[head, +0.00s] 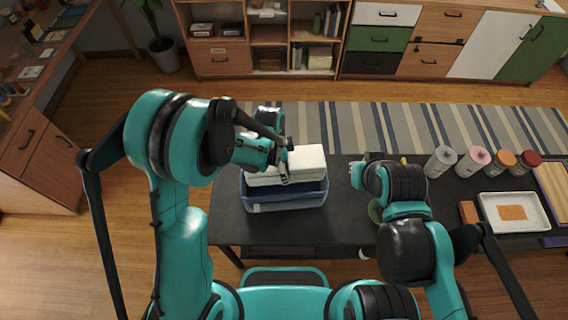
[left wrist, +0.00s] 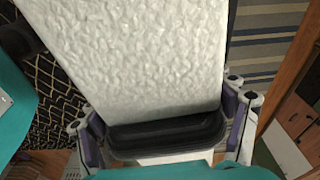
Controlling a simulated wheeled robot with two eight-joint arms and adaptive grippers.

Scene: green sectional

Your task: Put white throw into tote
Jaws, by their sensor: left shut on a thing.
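The white throw (head: 309,158) is a folded, thick bundle at the blue tote (head: 284,205) on the dark table. It sits within the tote's outline, its upper part above the rim; I cannot tell if it rests on the bottom. My left gripper (head: 285,174) is at the throw's near side, over the tote, and is shut on it. In the left wrist view the throw's textured white face (left wrist: 130,60) fills the space between the fingers. My right gripper (head: 362,175) is over the table to the right of the tote, and its fingers are too small to read.
The dark table (head: 336,220) has bare room in front of and beside the tote. To the right stand several canisters (head: 474,160) and a white tray (head: 514,212) with an orange piece. A striped rug (head: 430,125) and cabinets lie beyond.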

